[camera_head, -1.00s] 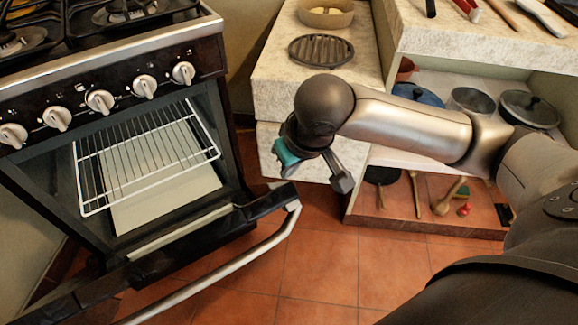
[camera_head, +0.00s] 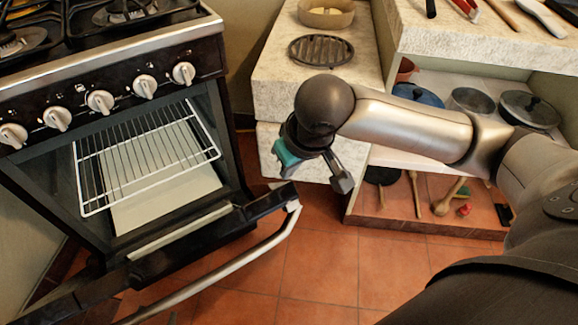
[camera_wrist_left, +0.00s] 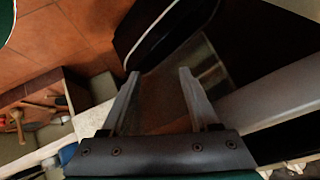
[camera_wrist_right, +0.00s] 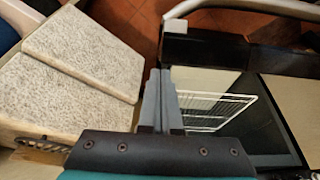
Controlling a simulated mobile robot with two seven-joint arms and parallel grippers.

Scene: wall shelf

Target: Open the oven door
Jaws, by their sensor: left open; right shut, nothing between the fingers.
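The oven (camera_head: 110,95) stands at the left in the head view. Its door (camera_head: 190,238) is swung down, well open, with a curved metal handle (camera_head: 245,258) along its outer side. A white wire rack (camera_head: 148,155) shows inside. My right gripper (camera_head: 343,184) is shut and empty, to the right of the door's near corner and apart from it. In the right wrist view its fingers (camera_wrist_right: 161,100) are together, with the door edge and handle beyond. My left gripper (camera_wrist_left: 157,75) is open and empty in the left wrist view, with a dark door part ahead. It is not seen in the head view.
A stone counter (camera_head: 275,85) with a round dark grate (camera_head: 320,50) stands right of the oven. A shelf unit (camera_head: 400,155) with pots and utensils is behind my right arm. Tiled floor (camera_head: 320,265) is clear in front.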

